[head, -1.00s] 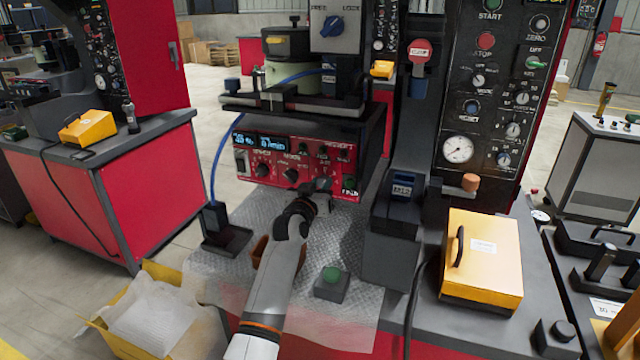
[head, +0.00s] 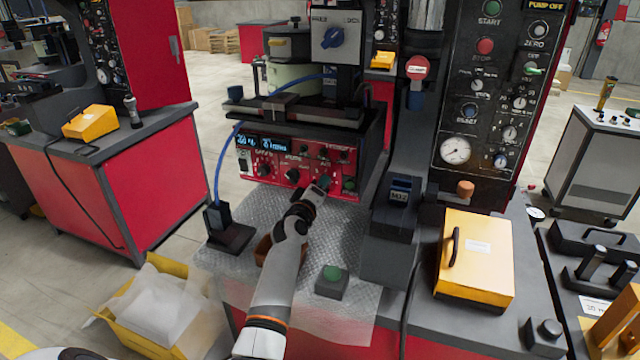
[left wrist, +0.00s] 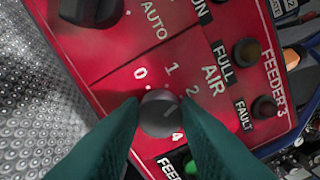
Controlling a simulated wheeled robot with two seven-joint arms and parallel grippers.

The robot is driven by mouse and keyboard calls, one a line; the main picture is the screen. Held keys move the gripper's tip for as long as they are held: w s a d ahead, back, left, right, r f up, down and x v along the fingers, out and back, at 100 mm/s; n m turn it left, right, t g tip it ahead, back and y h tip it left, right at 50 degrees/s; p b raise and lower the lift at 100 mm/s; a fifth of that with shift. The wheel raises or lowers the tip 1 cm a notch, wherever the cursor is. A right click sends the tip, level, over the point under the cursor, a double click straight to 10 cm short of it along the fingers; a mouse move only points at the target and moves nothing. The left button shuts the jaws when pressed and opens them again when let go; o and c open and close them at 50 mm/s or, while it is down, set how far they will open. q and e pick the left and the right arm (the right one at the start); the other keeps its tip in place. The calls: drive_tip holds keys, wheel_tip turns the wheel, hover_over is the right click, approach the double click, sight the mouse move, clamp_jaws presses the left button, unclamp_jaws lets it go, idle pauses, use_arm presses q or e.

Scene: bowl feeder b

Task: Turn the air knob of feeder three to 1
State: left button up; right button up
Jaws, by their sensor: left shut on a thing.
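The red feeder panel (head: 268,166) faces me on the bench in the head view. In the left wrist view the panel (left wrist: 105,85) carries the words AIR and FEEDER 3. The dark round air knob (left wrist: 160,113) has 0, 1, 2 and 4 around it. A pale line on the knob slants to the upper right, roughly towards 2; its exact setting is hard to read. My left gripper (left wrist: 158,118) is shut on the knob, one green finger on each side. In the head view the left gripper (head: 321,183) hides the knob.
A large black knob (left wrist: 92,10) by AUTO and small FULL (left wrist: 246,52) and FAULT (left wrist: 264,107) lamps are nearby. A dark post (head: 400,195) stands right of the panel, a blue hose (head: 218,175) left.

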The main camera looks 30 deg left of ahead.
use_arm(q)
drive_tip(key=n+p, duration=0.1)
drive_tip(key=n, duration=0.4)
drive_tip(key=shift+n, duration=0.4)
idle(0.3)
drive_tip(key=o, duration=1)
drive_tip(key=v, duration=1.2)
drive_tip(key=shift+p, duration=0.3)
